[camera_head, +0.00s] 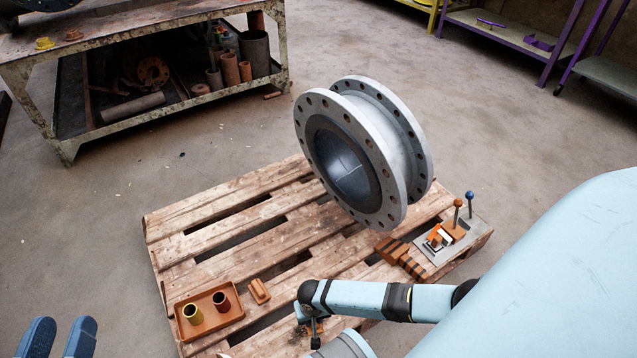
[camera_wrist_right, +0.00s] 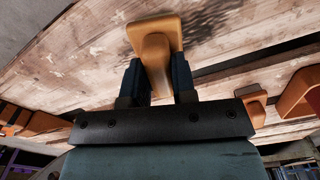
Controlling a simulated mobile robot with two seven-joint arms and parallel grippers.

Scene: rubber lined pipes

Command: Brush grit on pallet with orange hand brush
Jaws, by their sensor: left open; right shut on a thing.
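The wooden pallet (camera_head: 215,232) lies on the concrete floor. My right gripper (camera_wrist_right: 156,80) is shut on the orange hand brush (camera_wrist_right: 153,38), its two dark fingers either side of the handle. The brush is over the pallet boards; whether its bristles touch the wood is hidden. A dark speckled patch (camera_wrist_right: 212,20) on the boards beside the brush looks like grit or shadow; I cannot tell which. In the head view my right arm mostly hides the brush. My left gripper (camera_head: 62,338) is open and empty at the lower left corner, off the pallet.
A large flanged pipe (camera_head: 405,150) stands on the pallet's far side. An orange tray (camera_head: 207,328) with two cups and a small orange block (camera_head: 259,291) sit at the near left. Orange-black blocks (camera_head: 400,257) and a lever device (camera_head: 447,238) sit right. A rusty workbench (camera_head: 150,38) stands behind.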

